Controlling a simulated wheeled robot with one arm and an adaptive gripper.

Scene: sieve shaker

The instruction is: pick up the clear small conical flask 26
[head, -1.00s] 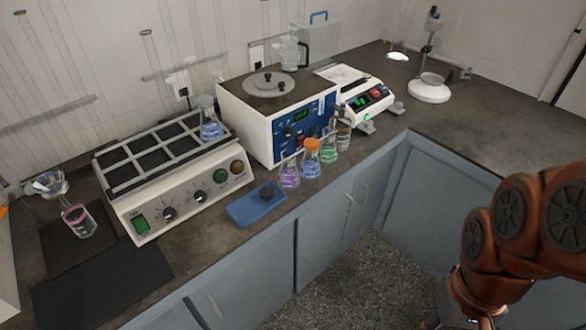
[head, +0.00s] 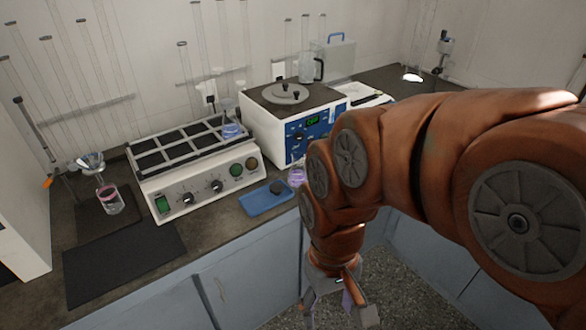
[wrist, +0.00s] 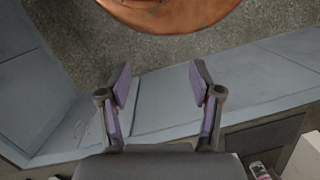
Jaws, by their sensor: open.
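I cannot make out the clear small conical flask in the head view now; my arm covers the counter stretch where a colourless flask stood in the earlier frame. A purple-filled conical flask (head: 297,176) shows beside my arm, at the front of the blue-panelled machine. Another conical flask with blue liquid (head: 231,128) stands on the rack at left. My gripper (head: 338,308) hangs in front of the counter, below its top and apart from the flasks. In the wrist view my gripper (wrist: 160,75) is open, with nothing between its fingers.
The rack machine (head: 195,175) and blue-panelled machine (head: 270,125) stand along the wall. A blue tray (head: 262,203) lies near the counter edge. A glass vessel with a pink band (head: 110,201) stands at left, near a dark mat (head: 120,262). Floor is clear below my gripper.

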